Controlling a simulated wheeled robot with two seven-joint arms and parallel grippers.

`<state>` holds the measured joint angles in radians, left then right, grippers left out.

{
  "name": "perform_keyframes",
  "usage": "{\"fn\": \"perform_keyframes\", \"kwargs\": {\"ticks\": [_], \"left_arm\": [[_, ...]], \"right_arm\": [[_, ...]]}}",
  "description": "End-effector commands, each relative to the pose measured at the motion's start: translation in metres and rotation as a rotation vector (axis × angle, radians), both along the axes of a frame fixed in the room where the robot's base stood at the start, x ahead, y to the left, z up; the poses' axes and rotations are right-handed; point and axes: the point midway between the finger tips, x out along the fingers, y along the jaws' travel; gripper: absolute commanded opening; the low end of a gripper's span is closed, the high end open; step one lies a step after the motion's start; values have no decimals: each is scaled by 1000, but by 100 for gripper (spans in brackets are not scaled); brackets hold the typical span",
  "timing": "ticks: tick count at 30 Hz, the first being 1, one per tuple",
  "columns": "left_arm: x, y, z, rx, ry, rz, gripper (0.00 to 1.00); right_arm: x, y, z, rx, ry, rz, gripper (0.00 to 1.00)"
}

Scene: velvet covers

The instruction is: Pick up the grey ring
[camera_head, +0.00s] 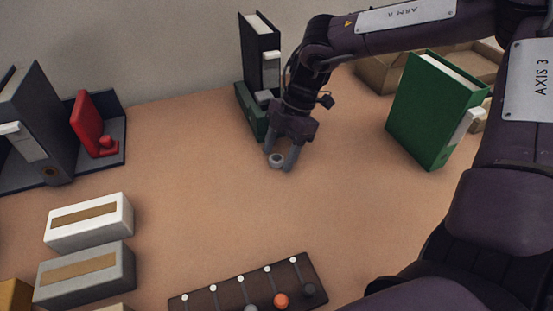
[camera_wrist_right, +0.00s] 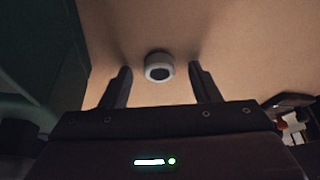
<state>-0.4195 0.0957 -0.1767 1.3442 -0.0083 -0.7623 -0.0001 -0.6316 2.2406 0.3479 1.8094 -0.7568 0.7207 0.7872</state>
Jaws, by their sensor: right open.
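The grey ring (camera_head: 275,161) is a small, pale grey, thick ring with a dark centre, lying on the tan table. In the right wrist view the ring (camera_wrist_right: 159,66) shows between and a little beyond the fingertips, nearer the left finger. My right gripper (camera_head: 282,164) points down at the table with its fingers apart and nothing between them gripped. The right gripper also shows in the right wrist view (camera_wrist_right: 160,75), both fingers spread. I cannot tell whether a finger touches the ring. My left gripper is not in view.
A dark binder (camera_head: 260,55) in a green stand (camera_head: 250,113) is close behind the right gripper. A green binder (camera_head: 433,110) stands at the right. A dark peg board (camera_head: 235,290) lies at the front; boxes (camera_head: 88,222) are at left. The middle table is clear.

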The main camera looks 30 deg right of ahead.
Motion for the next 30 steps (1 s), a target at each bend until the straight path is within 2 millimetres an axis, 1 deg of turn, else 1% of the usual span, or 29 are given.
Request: {"fn": "perform_keyframes", "kwargs": {"ticks": [1,2,11,19,23,26,29,30], "left_arm": [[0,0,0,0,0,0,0],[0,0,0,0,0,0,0],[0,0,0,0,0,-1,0],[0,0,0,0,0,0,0],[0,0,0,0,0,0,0],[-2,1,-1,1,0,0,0],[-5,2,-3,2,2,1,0],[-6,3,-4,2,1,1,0]], "right_arm": [[0,0,0,0,0,0,52],[0,0,0,0,0,0,48],[0,0,0,0,0,0,9],[0,0,2,0,-1,1,8],[1,0,9,1,-3,1,8],[1,0,22,-1,-5,1,8],[2,0,43,-2,-6,2,8],[2,0,54,-2,-7,1,8]]}}
